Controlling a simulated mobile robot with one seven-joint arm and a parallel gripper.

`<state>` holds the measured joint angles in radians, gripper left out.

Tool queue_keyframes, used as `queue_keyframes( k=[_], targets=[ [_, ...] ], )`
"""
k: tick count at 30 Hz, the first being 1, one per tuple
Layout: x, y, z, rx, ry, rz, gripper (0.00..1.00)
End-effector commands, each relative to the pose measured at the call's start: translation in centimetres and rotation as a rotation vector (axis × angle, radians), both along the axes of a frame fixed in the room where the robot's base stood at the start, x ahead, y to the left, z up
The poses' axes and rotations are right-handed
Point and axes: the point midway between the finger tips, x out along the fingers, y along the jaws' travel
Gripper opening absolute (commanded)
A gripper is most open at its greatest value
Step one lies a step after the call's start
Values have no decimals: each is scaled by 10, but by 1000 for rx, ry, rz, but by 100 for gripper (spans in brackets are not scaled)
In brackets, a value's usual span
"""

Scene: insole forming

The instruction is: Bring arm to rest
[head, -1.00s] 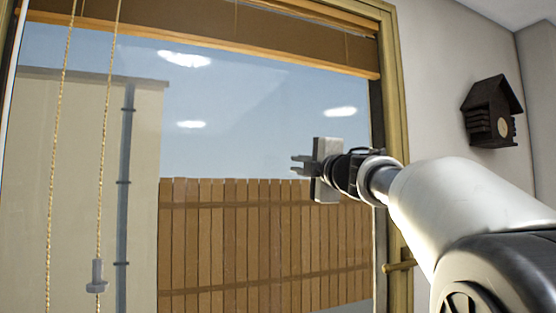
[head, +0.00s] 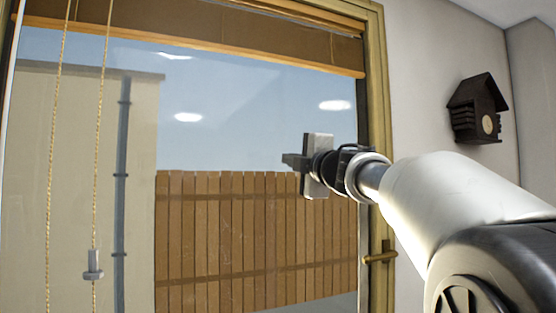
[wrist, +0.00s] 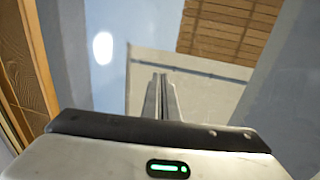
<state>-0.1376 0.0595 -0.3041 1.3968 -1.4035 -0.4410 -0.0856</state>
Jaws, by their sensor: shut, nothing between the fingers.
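My gripper (head: 288,161) is held up in front of the window, right of the middle in the head view, pointing left. Its fingers are together with nothing between them. In the wrist view the two fingers (wrist: 162,98) lie side by side, with the window behind them. My arm reaches in from the lower right of the head view.
The window's wooden frame (head: 377,120) and its handle (head: 380,257) are close by my arm. Two blind cords hang at the left, one with a grey weight (head: 93,265). A dark birdhouse (head: 475,108) hangs on the right wall. A wooden fence (head: 255,240) stands outside.

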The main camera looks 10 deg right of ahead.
Motion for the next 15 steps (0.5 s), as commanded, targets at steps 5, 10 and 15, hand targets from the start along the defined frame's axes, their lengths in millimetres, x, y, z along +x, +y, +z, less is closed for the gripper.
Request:
queue_keyframes(
  k=[5, 10, 15],
  targets=[
    [-46, -15, 0, 0, -3, -3, 0],
    [-77, -23, 0, -1, -1, -1, 0],
    [-93, -28, -1, -1, 1, -1, 0]
  ],
)
